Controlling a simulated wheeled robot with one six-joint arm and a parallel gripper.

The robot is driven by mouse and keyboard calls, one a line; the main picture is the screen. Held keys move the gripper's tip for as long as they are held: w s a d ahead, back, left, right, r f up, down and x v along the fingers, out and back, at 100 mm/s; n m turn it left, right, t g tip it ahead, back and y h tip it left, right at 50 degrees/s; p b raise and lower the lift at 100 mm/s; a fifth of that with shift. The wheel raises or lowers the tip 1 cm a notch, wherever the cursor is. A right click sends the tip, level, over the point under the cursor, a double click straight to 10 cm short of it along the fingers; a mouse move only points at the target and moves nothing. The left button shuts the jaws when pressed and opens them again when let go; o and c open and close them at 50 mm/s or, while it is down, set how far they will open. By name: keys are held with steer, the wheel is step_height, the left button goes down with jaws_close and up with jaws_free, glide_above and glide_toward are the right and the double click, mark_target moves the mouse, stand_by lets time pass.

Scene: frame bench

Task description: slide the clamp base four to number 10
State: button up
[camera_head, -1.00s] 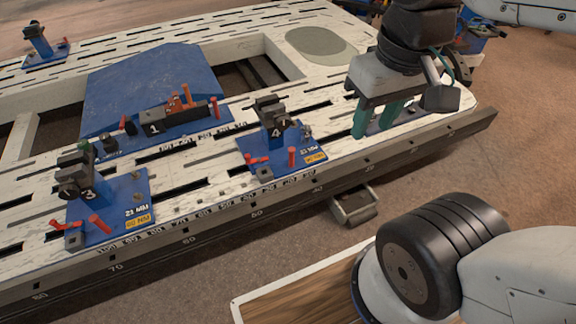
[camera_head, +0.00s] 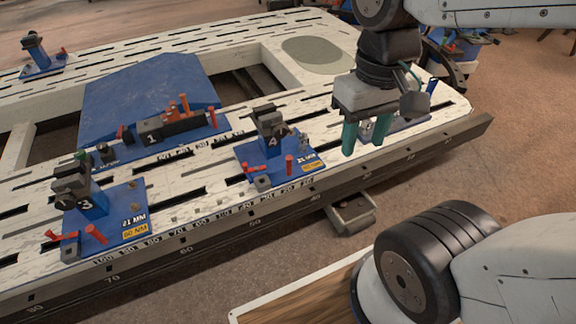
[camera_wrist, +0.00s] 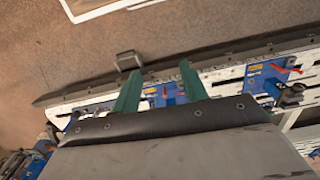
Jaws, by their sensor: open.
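Clamp base four (camera_head: 282,168) is a blue plate with a dark clamp marked 4, red pins and a yellow label. It sits at the bench's front edge, beside the low end of a printed number scale (camera_head: 240,200). The number 10 appears to be at the scale's right end, by the base's front edge, but is too small to read surely. My gripper (camera_head: 365,145) hangs to the right of base four, apart from it, with green fingers open and empty. In the wrist view, the fingers (camera_wrist: 160,70) are spread, with a blue base (camera_wrist: 168,97) partly hidden beyond them.
Clamp base three (camera_head: 118,225) stands left on the same edge, and clamp base one (camera_head: 170,135) farther back. Another blue base (camera_head: 405,125) is partly hidden behind my gripper. A metal bracket (camera_head: 350,212) juts out below the bench's front.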

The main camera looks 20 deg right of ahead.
steer(key=w+d+f+g, duration=0.1)
steer(key=w+f+g, duration=0.2)
steer(key=w+f, duration=0.95)
steer(key=m+t+h, duration=0.1)
steer(key=t+h, duration=0.1)
steer(key=t, duration=1.4)
glide_toward(290, 163)
steer(key=f, duration=1.2)
steer(key=shift+s+f, duration=0.1)
steer(key=shift+s, duration=0.25)
steer(key=w+r+t, duration=0.1)
steer(key=r, duration=0.1)
steer(key=w+r+t, duration=0.1)
steer(key=r+t, duration=0.1)
steer(key=r, duration=0.1)
steer(key=w+r+t, duration=0.2)
steer(key=r, duration=0.1)
steer(key=shift+d+r+h, duration=0.15)
steer(key=shift+d+h, duration=0.15)
steer(key=w, duration=0.4)
steer(key=w+d, duration=0.1)
steer(key=w, duration=0.2)
